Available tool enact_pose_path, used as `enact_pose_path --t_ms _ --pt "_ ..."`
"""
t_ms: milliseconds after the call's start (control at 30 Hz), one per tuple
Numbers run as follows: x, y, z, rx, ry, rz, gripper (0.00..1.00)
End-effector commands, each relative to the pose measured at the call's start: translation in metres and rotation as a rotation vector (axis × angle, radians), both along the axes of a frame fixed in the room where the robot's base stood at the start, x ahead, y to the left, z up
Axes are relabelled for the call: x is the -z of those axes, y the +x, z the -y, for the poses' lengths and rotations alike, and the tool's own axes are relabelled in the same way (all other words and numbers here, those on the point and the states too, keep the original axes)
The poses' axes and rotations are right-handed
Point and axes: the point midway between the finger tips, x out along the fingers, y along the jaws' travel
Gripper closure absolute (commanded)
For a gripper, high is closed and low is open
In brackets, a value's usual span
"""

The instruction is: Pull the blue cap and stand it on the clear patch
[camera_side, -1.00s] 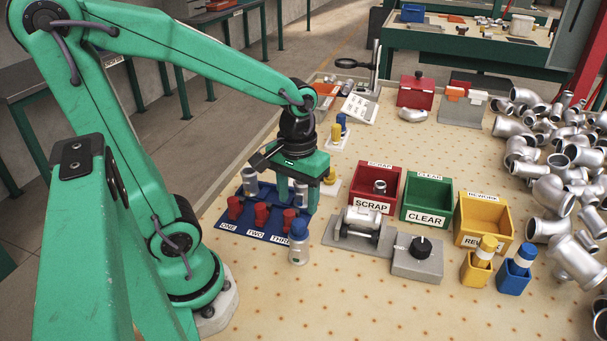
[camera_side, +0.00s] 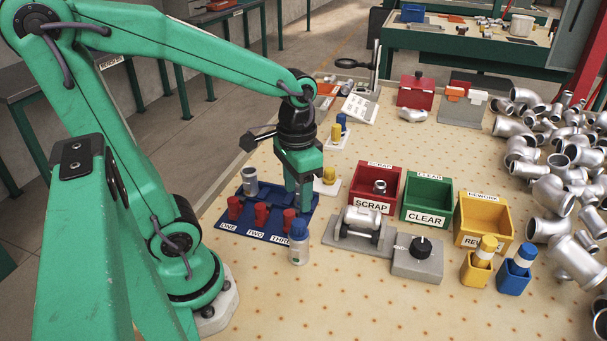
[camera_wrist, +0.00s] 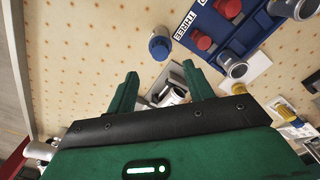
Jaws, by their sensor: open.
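A small pale bottle (camera_side: 298,257) with a blue cap (camera_side: 299,230) stands upright on the table, just in front of the blue tray's right end. The blue cap also shows in the wrist view (camera_wrist: 160,47), beyond my fingertips. A second blue top, on a pale shaft, sits in a blue cup (camera_side: 514,281) at the right. My gripper (camera_side: 302,206) points down over the tray's right end, behind the bottle and apart from it. In the wrist view my gripper (camera_wrist: 161,84) has its two fingers spread with nothing held between them. I cannot tell which spot is the clear patch.
The blue tray (camera_side: 222,225), marked ONE, TWO, THREE, holds red plugs and a metal cylinder. Red SCRAP (camera_side: 389,176), green CLEAR (camera_side: 427,192) and yellow REWORK (camera_side: 486,216) bins stand to the right. A grey fixture (camera_side: 342,238) is beside the bottle. The front table is open.

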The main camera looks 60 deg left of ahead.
Motion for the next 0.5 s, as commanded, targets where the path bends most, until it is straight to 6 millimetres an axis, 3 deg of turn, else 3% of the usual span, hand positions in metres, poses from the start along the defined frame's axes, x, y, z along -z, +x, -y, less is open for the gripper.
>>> enact_pose_path --t_ms 500 --pt "0.049 -0.001 0.0 -0.002 0.0 -0.005 0.48"
